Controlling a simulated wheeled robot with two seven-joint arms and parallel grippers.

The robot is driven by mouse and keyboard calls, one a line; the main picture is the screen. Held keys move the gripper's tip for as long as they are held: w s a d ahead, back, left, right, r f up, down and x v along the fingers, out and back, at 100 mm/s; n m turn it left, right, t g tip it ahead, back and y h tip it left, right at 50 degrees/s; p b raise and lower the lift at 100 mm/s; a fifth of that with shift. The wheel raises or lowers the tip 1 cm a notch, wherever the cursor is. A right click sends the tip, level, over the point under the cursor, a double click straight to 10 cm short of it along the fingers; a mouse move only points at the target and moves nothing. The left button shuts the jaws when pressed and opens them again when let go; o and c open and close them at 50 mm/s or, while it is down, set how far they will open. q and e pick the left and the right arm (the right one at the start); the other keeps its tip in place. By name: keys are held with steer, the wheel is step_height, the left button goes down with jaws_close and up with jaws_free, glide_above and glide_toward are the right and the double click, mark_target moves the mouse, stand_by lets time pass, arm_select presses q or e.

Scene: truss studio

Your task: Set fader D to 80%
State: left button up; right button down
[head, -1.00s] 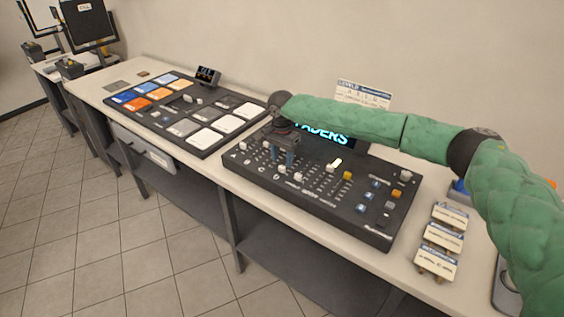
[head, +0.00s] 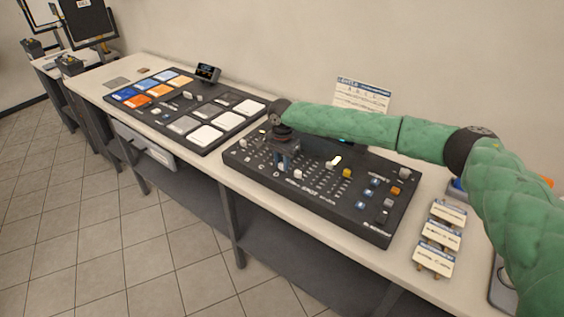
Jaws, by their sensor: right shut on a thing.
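The fader board (head: 315,205), a black console with rows of small caps and markings, lies on the bench in the head view. My right gripper (head: 282,166) points down over its left part, shut on a fader cap that its fingers mostly hide. I cannot read which letter that fader carries. A white cap (head: 298,174) stands just right of the fingers, and a yellow cap (head: 347,173) and a light cap (head: 330,165) stand further right. My right forearm covers the board's back edge and most of its lit display. My left gripper is not in view.
A pad controller (head: 185,112) with blue, orange and white pads lies left of the board. A printed card (head: 361,95) stands behind my right arm. Several small labelled cards (head: 440,237) stand at the right. The bench's front edge (head: 215,175) is close to the board.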

steer(key=w+d, duration=0.1)
steer(key=w, duration=0.1)
steer(key=w+d, duration=0.3)
steer(key=shift+w+p, duration=0.3)
steer(key=shift+w+d, duration=0.1)
steer(key=shift+w, duration=0.05)
steer(key=c, duration=1.2)
jaws_free()
steer(key=shift+c, duration=0.2)
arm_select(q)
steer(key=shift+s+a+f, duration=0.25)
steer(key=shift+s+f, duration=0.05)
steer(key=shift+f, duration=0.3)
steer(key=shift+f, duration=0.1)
arm_select(e)
steer(key=shift+r, duration=0.1)
